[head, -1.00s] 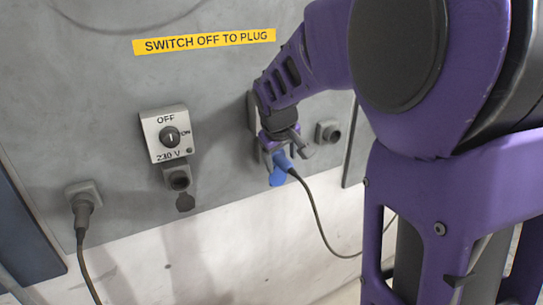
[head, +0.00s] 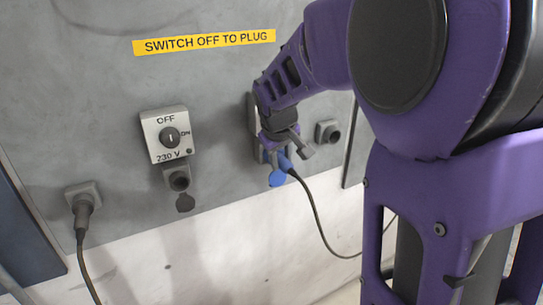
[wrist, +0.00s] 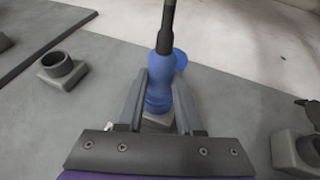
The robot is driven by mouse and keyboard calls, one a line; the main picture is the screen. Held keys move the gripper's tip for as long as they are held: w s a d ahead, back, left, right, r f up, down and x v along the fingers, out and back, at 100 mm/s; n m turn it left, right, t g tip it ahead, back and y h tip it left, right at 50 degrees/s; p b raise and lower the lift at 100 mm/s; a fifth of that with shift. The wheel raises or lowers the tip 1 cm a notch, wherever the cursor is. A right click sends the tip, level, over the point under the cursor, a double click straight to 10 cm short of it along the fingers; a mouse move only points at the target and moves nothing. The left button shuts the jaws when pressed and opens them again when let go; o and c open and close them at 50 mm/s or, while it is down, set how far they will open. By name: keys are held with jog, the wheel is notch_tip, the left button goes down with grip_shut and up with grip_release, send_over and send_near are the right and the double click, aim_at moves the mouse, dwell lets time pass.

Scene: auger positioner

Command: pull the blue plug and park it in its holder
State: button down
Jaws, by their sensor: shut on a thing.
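The blue plug (head: 285,162) is between my gripper's fingers at the wall panel, with its dark cable hanging down. In the wrist view the plug (wrist: 158,98) sits between the two grey fingers of my gripper (wrist: 160,92), which is shut on it. A grey socket body (wrist: 158,121) shows just behind the plug; I cannot tell how far the plug sits in it. A round blue lid (head: 277,179) hangs below. An empty grey round holder (head: 328,132) is on the panel to the right and shows in the wrist view (wrist: 62,70) at left.
A dark plug (head: 82,207) with cable is at far left.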

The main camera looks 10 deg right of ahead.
aim_at(293, 172)
jog(key=shift+s, duration=0.15)
jog(key=shift+s+d+b, duration=0.25)
jog(key=shift+s, duration=0.45)
jog(key=shift+s+d+b, duration=0.2)
jog(key=shift+s+d, duration=0.05)
jog(key=shift+s, duration=0.5)
jog(key=shift+s+d+b, duration=0.25)
jog(key=shift+s, duration=0.45)
jog(key=shift+s, duration=0.1)
jog(key=shift+s, duration=0.1)
